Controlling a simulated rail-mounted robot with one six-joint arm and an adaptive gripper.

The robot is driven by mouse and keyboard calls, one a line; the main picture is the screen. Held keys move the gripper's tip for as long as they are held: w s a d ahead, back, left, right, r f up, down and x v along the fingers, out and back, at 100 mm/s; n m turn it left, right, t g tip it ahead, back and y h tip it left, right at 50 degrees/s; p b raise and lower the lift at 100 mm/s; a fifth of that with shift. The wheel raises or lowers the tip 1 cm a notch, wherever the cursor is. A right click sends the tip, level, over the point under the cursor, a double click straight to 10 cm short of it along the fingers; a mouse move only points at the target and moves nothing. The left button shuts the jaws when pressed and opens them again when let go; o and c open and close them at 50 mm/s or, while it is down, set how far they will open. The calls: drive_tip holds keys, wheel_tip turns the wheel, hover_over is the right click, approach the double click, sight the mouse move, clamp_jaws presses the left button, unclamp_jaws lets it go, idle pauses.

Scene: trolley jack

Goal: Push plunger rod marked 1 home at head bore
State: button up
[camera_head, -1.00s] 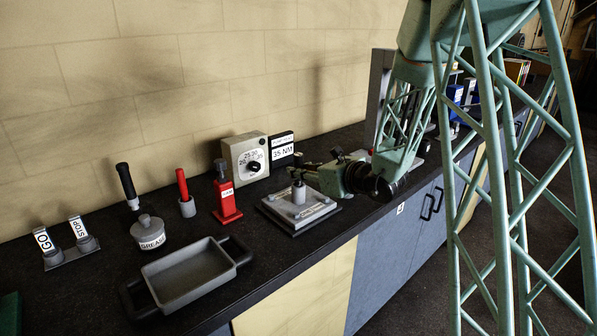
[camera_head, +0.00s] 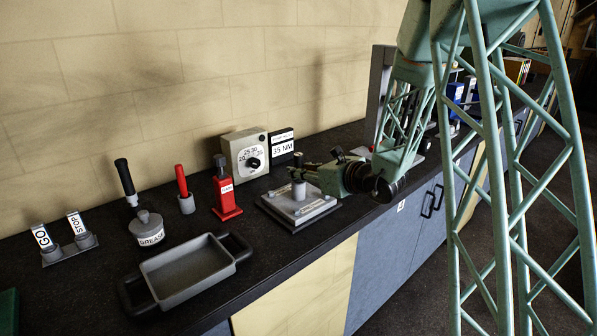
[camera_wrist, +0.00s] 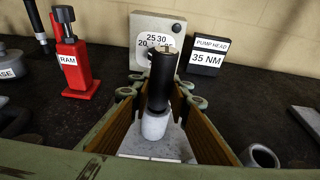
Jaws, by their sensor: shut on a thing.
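A dark rod (camera_wrist: 162,82) stands nearly upright between the fingers of my gripper (camera_wrist: 160,102) in the wrist view. Its lower end meets a pale round collar (camera_wrist: 155,126); I cannot tell how deep it sits. No mark 1 is readable on it. My gripper is shut on the rod, and its tan pads lie on both sides. In the head view my gripper (camera_head: 309,173) reaches left over the grey pump head block (camera_head: 302,213), just above a grey post (camera_head: 299,190). The fingers hide most of the rod there.
The dial box (camera_head: 246,155) and the 35 NM sign (camera_head: 282,146) stand behind the block. The red RAM jack (camera_head: 226,195) stands to its left. A grey tray (camera_head: 190,268), GREASE pot (camera_head: 149,230) and GO/STOP switches (camera_head: 66,243) are farther left. A grey open ring (camera_wrist: 262,157) is right of my gripper.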

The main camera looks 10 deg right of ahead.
drive_tip(key=shift+f+b, duration=0.3)
drive_tip(key=o, duration=1)
drive_tip(key=shift+s, duration=0.1)
drive_tip(key=shift+v, duration=5.9)
